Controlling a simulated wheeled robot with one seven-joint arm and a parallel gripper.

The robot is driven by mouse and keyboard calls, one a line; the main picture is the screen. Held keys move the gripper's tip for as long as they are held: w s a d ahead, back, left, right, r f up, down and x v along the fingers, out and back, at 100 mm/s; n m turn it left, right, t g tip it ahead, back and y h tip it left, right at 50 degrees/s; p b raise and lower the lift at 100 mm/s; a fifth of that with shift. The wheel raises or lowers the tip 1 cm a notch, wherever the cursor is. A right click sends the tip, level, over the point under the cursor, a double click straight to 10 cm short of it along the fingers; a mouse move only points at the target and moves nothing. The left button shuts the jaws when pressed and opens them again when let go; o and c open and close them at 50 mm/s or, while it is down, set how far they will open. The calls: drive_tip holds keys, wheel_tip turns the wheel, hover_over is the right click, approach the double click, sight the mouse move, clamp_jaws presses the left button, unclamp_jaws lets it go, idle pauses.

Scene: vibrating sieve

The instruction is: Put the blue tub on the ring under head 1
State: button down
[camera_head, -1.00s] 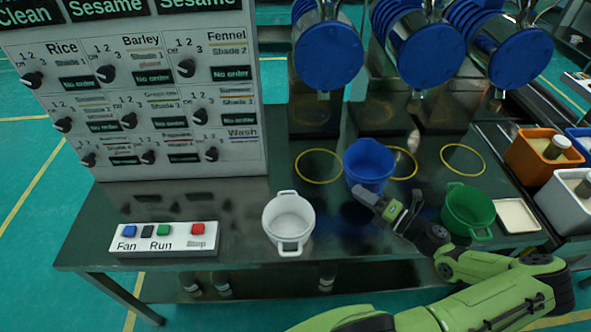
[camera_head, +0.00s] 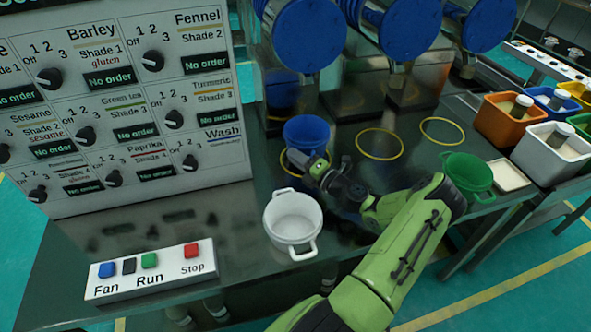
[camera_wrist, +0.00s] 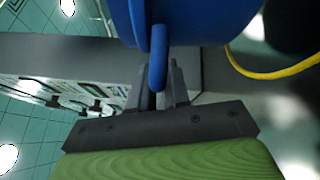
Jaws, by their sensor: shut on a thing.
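The blue tub (camera_head: 306,134) is at the leftmost yellow ring (camera_head: 284,166) under the leftmost blue head (camera_head: 302,38). The tub looks upright and hides the ring's far part; I cannot tell whether it touches the table or hangs just above it. My gripper (camera_head: 308,164) is at the tub's near side. In the wrist view my gripper (camera_wrist: 158,92) is shut on the handle of the tub (camera_wrist: 200,22), and a ring's yellow edge (camera_wrist: 268,73) curves to the right of the tub.
A white pot (camera_head: 292,222) stands in front of the tub, and a green pot (camera_head: 468,174) to the right. Two other rings (camera_head: 380,143) (camera_head: 442,131) are empty. A button box (camera_head: 150,272) and the dial panel (camera_head: 130,110) are at left.

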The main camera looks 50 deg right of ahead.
drive_tip(key=shift+f+b, duration=0.55)
drive_tip(key=shift+f, duration=1.25)
drive_tip(key=c, duration=1.1)
unclamp_jaws()
drive_tip(key=shift+f, duration=0.1)
drive_tip(key=shift+s+r, duration=0.2)
drive_tip(key=shift+s, duration=0.15)
drive_tip(key=s+p, duration=0.1)
drive_tip(key=s, duration=0.5)
drive_tip(key=shift+s+f+p, duration=0.1)
drive_tip(key=shift+s+p, duration=0.2)
drive_tip(key=shift+s, duration=0.1)
